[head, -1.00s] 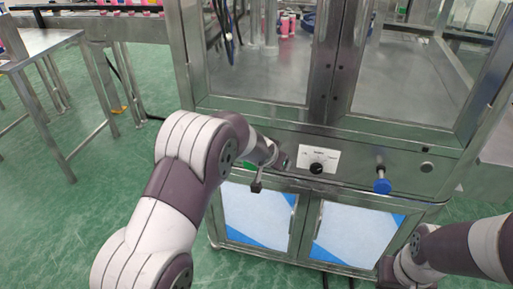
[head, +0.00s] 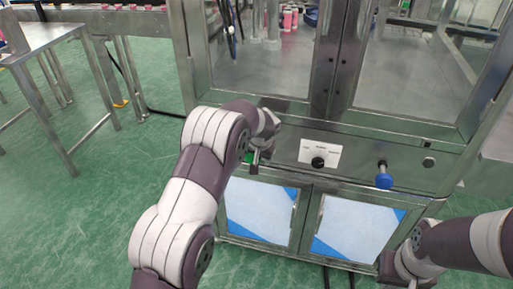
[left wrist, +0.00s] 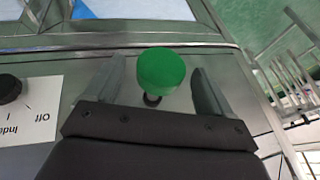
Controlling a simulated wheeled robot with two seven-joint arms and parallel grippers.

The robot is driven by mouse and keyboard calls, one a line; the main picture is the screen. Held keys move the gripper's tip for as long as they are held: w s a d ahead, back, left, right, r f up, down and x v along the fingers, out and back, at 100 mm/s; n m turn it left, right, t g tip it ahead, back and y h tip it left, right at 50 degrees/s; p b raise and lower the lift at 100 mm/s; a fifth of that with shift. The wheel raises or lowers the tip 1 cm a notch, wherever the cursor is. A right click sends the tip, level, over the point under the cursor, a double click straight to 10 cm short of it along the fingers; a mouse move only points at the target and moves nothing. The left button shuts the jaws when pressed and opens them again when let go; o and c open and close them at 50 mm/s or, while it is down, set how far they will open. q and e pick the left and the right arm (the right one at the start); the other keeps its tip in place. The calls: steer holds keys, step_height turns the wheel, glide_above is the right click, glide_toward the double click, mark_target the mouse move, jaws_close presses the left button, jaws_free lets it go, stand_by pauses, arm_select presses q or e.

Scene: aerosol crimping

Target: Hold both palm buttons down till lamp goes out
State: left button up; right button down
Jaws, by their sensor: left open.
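A green palm button (left wrist: 161,70) stands on a short stem from the metal panel. In the left wrist view it lies between the two fingers of my open left gripper (left wrist: 155,88), with space on both sides; I cannot tell whether the gripper touches it. In the head view my left gripper (head: 258,158) mostly hides the green button (head: 247,158). A blue palm button (head: 384,180) sticks out of the panel to the right, with nothing on it. My right gripper (head: 390,270) is low at the bottom right, away from the blue button, its fingers unclear.
A black selector knob on a white label plate (head: 317,161) sits between the buttons. A small round dark fitting (head: 429,162) is right of the blue button; I cannot tell whether it is lit. Glass doors are above, cabinet doors below. A steel table (head: 40,40) stands left.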

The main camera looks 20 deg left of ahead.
arm_select(q)
steer(key=shift+w+f, duration=0.15)
steer(key=shift+f, duration=0.15)
steer(key=shift+c, duration=0.3)
steer(key=c, duration=1)
steer(key=shift+w, duration=0.1)
